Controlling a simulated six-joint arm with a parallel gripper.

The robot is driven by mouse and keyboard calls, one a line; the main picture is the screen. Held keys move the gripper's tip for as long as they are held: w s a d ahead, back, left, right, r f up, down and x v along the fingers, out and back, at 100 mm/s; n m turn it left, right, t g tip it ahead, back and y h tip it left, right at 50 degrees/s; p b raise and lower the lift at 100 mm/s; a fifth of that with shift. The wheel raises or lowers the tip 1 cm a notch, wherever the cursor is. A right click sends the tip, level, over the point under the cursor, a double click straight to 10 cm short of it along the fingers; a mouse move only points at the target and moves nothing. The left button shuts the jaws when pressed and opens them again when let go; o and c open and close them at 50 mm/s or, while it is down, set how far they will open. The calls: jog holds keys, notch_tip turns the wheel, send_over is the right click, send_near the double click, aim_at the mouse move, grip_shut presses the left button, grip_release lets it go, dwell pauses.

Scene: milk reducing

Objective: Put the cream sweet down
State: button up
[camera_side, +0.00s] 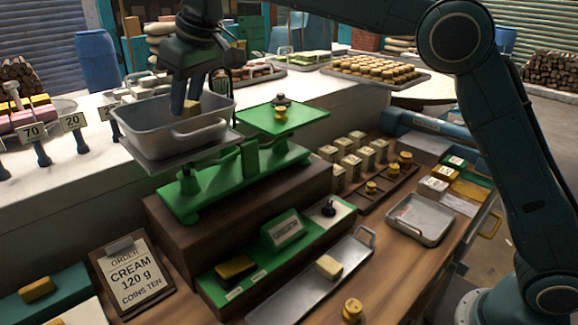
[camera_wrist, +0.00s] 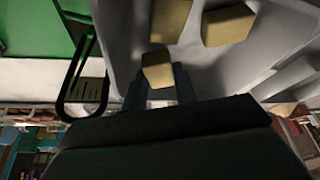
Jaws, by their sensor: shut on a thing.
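My gripper (camera_side: 187,106) is shut on a cream sweet (camera_wrist: 157,71), a small pale yellow block, and points down into the grey metal pan (camera_side: 172,145) on the left side of the green balance scale (camera_side: 240,178). The held sweet also shows between the fingers in the side view (camera_side: 191,108). In the wrist view, two more cream blocks (camera_wrist: 228,25) lie in the pan beyond the held one. I cannot tell whether the held sweet touches the pan floor. The scale's right plate (camera_side: 305,119) carries brass and dark weights (camera_side: 280,114).
An order card (camera_side: 129,273) reads cream 120 g, coins ten. A long metal tray (camera_side: 300,300) with one cream block (camera_side: 329,267) lies in front of the scale. A brass weight (camera_side: 352,309) stands nearby. The pan's raised walls surround my fingers. An empty small tray (camera_side: 425,222) sits right.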

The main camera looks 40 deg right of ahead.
jog(key=o, duration=1)
jog(key=shift+o, duration=0.2)
jog(key=shift+r, duration=0.7)
jog(key=v, duration=1.1)
jog(key=shift+s+r, duration=0.25)
jog(key=shift+r, duration=0.1)
jog(key=shift+d, duration=0.1)
